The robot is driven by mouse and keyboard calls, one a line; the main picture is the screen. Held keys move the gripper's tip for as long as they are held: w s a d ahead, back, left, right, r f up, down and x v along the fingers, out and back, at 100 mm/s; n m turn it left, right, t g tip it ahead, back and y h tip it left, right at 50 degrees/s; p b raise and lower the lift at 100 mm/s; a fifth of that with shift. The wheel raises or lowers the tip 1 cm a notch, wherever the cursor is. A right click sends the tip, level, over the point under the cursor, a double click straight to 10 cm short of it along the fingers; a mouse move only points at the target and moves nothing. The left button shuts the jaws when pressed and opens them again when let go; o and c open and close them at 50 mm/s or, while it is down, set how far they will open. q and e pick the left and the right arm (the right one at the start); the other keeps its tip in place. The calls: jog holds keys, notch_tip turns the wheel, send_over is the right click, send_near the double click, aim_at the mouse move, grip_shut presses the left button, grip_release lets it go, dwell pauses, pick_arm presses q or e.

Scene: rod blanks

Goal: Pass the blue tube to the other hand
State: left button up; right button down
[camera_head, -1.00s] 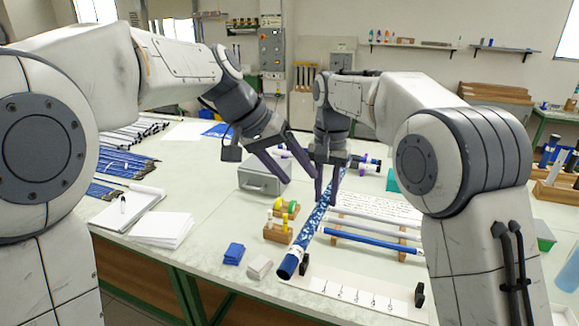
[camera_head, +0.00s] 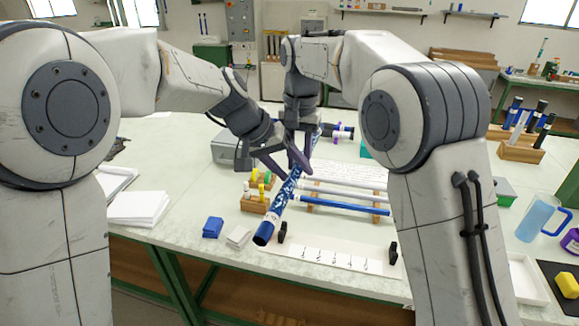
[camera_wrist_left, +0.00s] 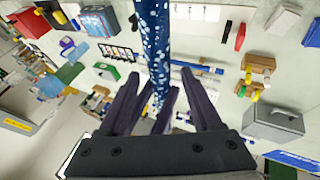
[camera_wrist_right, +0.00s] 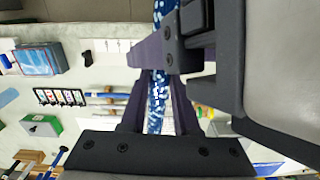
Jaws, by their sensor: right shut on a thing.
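The blue tube (camera_head: 281,203) has white speckles and a plain blue lower end. It slants, with its near end over the front part of the table. My right gripper (camera_wrist_right: 157,80) is shut on the tube, which runs between its fingers in the right wrist view. My left gripper (camera_wrist_left: 158,74) is open, with its fingers on either side of the speckled tube (camera_wrist_left: 152,40) and gaps showing beside it. The two grippers are close together in the head view, and part of the left gripper intrudes into the right wrist view.
A rack with a plain blue rod (camera_head: 345,205) and pale rods lies right of the tube. A numbered white board (camera_head: 335,258), a blue block (camera_head: 213,227) and a wooden holder (camera_head: 256,201) are close by. A grey box (camera_head: 230,147) stands behind.

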pick_arm(q)
jog(key=c, duration=1)
pick_arm(e)
jog(key=c, duration=0.6)
grip_release()
jog(key=shift+o, duration=0.2)
